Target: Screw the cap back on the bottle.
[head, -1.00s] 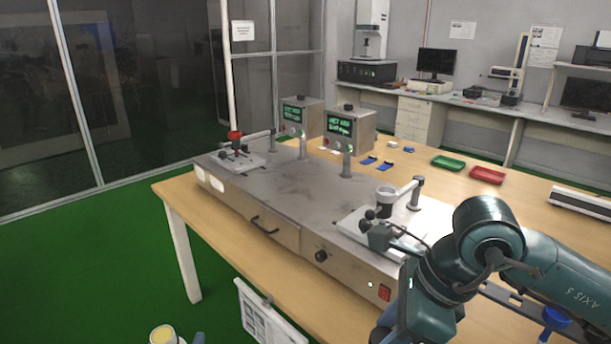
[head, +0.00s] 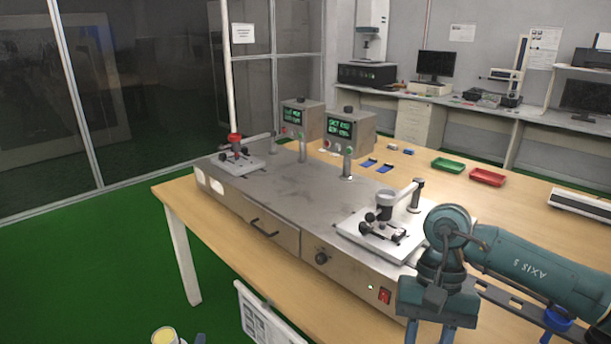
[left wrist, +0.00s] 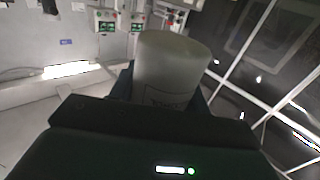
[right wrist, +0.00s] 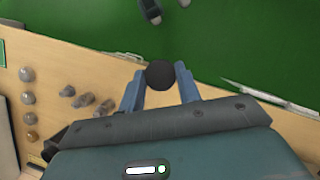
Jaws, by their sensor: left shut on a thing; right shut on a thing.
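The bottle (head: 164,335) is at the bottom left of the head view, cut off by the frame edge, with a yellowish round top showing. In the left wrist view the bottle (left wrist: 172,68) is a pale, cloudy cylinder. My left gripper (head: 200,339) is shut on it; its fingers are mostly hidden. My right gripper (head: 430,332) points down near the table's front edge in the head view. In the right wrist view it is shut on the round black cap (right wrist: 160,75), between its two blue-grey fingertips. The cap is hidden in the head view. Cap and bottle are apart.
A grey metal tester (head: 290,205) with two green-lit displays and fixtures stands on the wooden table (head: 215,255). Green (head: 448,164) and red (head: 487,177) trays lie behind it. A white sheet (head: 268,318) hangs at the front. Green floor is open at left.

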